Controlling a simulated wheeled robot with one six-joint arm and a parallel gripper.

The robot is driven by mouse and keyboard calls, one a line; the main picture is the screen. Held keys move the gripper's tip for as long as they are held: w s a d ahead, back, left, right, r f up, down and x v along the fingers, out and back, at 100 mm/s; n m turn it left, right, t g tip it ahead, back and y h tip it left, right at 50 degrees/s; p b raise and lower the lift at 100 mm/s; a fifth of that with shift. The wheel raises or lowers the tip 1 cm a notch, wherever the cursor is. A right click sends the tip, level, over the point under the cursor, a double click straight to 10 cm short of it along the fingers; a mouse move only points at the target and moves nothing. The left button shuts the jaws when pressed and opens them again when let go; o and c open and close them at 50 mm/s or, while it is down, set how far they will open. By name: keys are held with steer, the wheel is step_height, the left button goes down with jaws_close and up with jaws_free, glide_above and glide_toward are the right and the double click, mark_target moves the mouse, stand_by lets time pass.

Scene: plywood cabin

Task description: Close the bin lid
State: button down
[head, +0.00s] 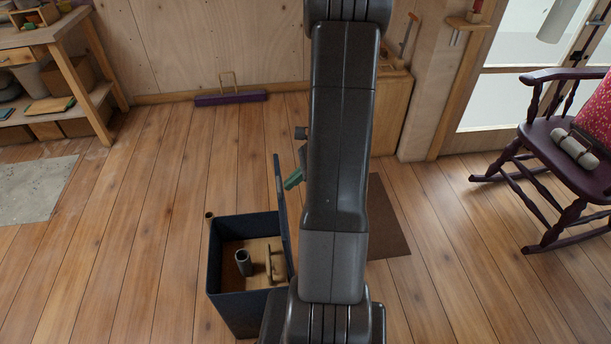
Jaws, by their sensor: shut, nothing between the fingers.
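The bin (213,262) is a dark blue, open-topped box on the plank floor, left of my arm. Its lid (281,215) stands up steeply from the bin's right side, seen nearly edge-on, so the bin is open. Inside lie a grey-green cylinder and a light handle-like piece. My gripper (293,180) shows as green fingertips just right of the lid's upper part. The fingers are together and empty. The rest of it is mostly hidden behind my arm, and I cannot tell whether it touches the lid.
A wooden workbench (45,36) with shelves stands at the upper left. A purple rocking chair (565,150) is at the right. A brown mat (388,225) lies right of my arm, and a grey rug (35,190) lies at far left. Floor left of the bin is clear.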

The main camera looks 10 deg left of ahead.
steer(key=shift+s+a, duration=0.1)
steer(key=shift+a, duration=0.15)
